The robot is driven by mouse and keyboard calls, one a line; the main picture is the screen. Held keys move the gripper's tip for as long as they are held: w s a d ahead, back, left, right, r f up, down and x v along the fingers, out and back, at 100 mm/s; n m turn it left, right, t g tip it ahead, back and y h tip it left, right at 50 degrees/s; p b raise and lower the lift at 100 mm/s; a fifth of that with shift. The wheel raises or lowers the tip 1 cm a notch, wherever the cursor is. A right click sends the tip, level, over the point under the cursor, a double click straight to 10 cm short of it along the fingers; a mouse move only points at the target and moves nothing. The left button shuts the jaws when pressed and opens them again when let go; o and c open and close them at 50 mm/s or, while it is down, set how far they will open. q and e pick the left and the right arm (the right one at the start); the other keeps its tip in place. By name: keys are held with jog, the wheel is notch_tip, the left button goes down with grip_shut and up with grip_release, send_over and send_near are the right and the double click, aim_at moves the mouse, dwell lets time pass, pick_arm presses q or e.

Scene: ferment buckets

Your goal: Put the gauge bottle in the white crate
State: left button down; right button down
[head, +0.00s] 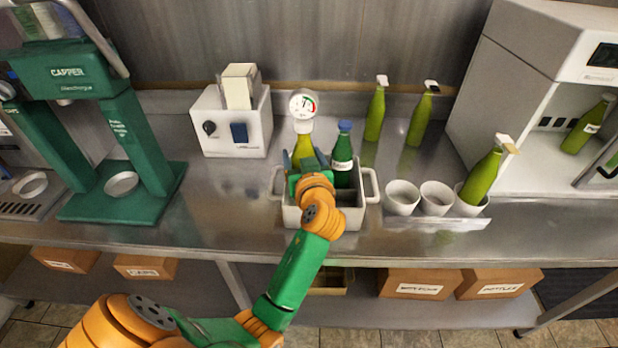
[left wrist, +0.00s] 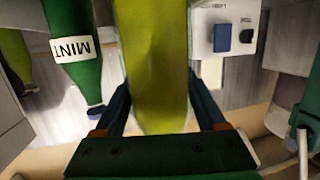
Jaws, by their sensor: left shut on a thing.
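The gauge bottle (head: 303,147) is yellow-green with a round white dial on top. It stands upright at the left half of the white crate (head: 352,218). My left gripper (head: 304,165) is shut on its body; the left wrist view shows the bottle (left wrist: 155,60) between the fingers (left wrist: 160,95). My arm hides its base, so I cannot tell whether it touches the crate floor. A dark green bottle with a blue cap (head: 343,150) stands in the crate to its right, and its MINT label shows in the left wrist view (left wrist: 72,48). My right gripper is not in view.
Two green bottles (head: 375,113) stand behind the crate. White cups (head: 402,198) sit to its right, one holding a tilted green bottle (head: 482,175). A white box device (head: 231,122) stands behind left. The counter left of the crate (head: 225,200) is clear.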

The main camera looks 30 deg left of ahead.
pick_arm(q)
jog(key=f, duration=0.4)
jog(key=shift+s+d+f, duration=0.25)
jog(key=shift+f, duration=0.15)
grip_release()
